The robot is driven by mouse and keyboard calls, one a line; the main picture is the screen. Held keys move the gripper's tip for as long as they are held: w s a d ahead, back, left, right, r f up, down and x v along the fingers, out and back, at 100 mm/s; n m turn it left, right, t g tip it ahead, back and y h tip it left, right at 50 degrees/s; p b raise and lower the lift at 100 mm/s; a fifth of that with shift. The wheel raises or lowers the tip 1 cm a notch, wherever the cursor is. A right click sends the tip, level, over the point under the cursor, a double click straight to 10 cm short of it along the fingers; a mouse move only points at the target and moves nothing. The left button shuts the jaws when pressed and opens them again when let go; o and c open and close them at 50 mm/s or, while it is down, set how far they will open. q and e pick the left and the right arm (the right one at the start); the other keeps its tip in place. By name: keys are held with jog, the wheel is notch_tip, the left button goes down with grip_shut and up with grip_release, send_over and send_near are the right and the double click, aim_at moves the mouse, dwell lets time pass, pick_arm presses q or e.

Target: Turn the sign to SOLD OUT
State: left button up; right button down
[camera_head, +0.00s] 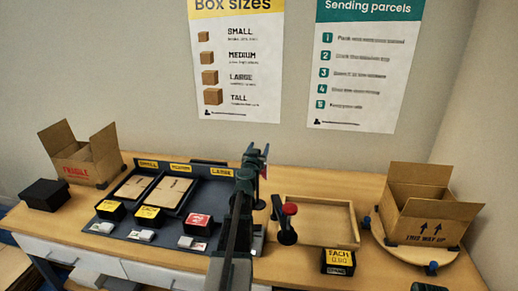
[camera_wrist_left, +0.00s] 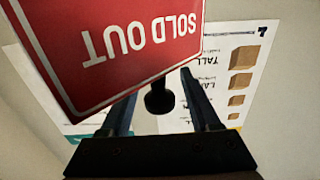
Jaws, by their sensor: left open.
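In the left wrist view, a red sign (camera_wrist_left: 120,45) with white SOLD OUT lettering and a white border fills the upper left, close to the camera. It reads upside down there, like the poster behind it. A dark round knob (camera_wrist_left: 158,98) shows at its lower edge, between my fingers. My left gripper (camera_wrist_left: 160,84) is open around the knob's place in the picture; I cannot tell whether it touches. In the head view my left gripper (camera_head: 256,155) is raised above the back of the bench, and the large sign cannot be made out. My right gripper is out of view.
A dark board (camera_head: 222,196) with SMALL, MEDIUM and LARGE bays holds yellow (camera_head: 149,212) and red (camera_head: 199,220) labelled blocks. A wooden tray (camera_head: 330,245), a red-knobbed tool (camera_head: 287,225) and an open carton (camera_head: 425,205) on a round turntable (camera_head: 382,238) stand right. Posters hang behind.

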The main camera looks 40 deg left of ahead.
pick_arm(q)
grip_shut()
jog(key=shift+y, duration=0.3)
jog(key=shift+s+a+n+g+y, duration=0.3)
jog(key=shift+n+g+y, duration=1.15)
jog(key=shift+g, duration=0.4)
jog(key=shift+s+a+n+g+y, duration=0.15)
jog(key=shift+s+n+g+y, duration=0.15)
jog(key=shift+n+g+y, duration=1.15)
jog(key=shift+s+a+n+g+y, duration=0.3)
jog(key=shift+n+g+y, duration=0.7)
jog(key=shift+n+g, duration=1)
jog(key=shift+s+g, duration=0.1)
jog(key=shift+g, duration=0.4)
grip_release()
